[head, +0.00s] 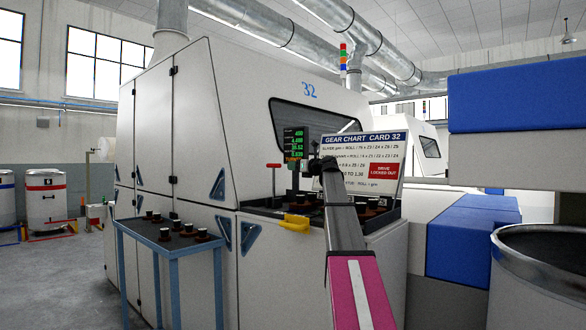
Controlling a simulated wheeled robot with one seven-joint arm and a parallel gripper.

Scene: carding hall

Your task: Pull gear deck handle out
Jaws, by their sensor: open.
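The gear deck (262,211) is a dark recessed shelf in the front of the white carding machine, with several dark gears on it. A yellow handle (294,224) sits on the deck's front edge and looks level with the machine front. My gripper (314,163) is open at the far end of my raised arm, in front of the gear chart and above the handle in the picture. It is apart from the handle and small in view, so its fingers are hard to make out. My arm hides part of the deck's right side.
A red-topped lever (273,166) stands at the deck's left. The gear chart sign (365,140) reads "drive locked-out". A blue-framed table (165,232) with several dark gears stands at left. A large metal can (545,245) and blue blocks (470,240) fill the right.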

